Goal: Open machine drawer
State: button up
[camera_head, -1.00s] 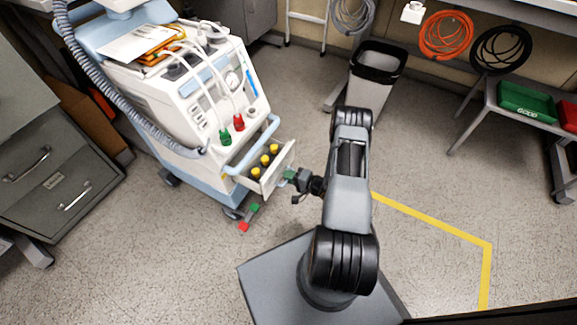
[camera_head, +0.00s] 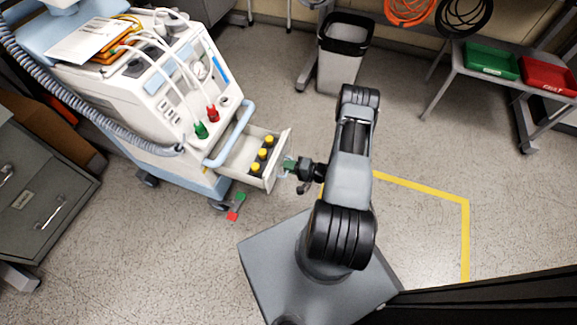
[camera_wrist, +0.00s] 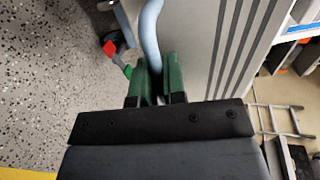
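The machine (camera_head: 165,85) is a white and light-blue cart at the upper left in the head view. Its drawer (camera_head: 284,160) is pulled out to the right, and several yellow-capped bottles (camera_head: 262,153) stand inside. My gripper (camera_head: 290,166) is at the outer face of the drawer front. In the wrist view, the green fingers of my gripper (camera_wrist: 158,78) are close together around the lower end of a light-blue bar, which looks like the drawer handle (camera_wrist: 151,35). The fingers hide the exact contact.
A light-blue push rail (camera_head: 232,135) runs beside the drawer. A red and green foot pedal (camera_head: 236,207) lies low by the cart. A grey cabinet (camera_head: 45,195) stands at left, a bin (camera_head: 343,55) behind my arm. The floor at right, with yellow tape (camera_head: 425,190), is clear.

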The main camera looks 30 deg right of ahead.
jog(key=o, duration=0.5)
jog(key=shift+c, duration=0.2)
jog(key=p+v, duration=0.3)
jog(key=v, duration=1)
jog(key=shift+s+d, duration=0.25)
jog(key=shift+s, duration=0.05)
jog(key=shift+r, duration=0.1)
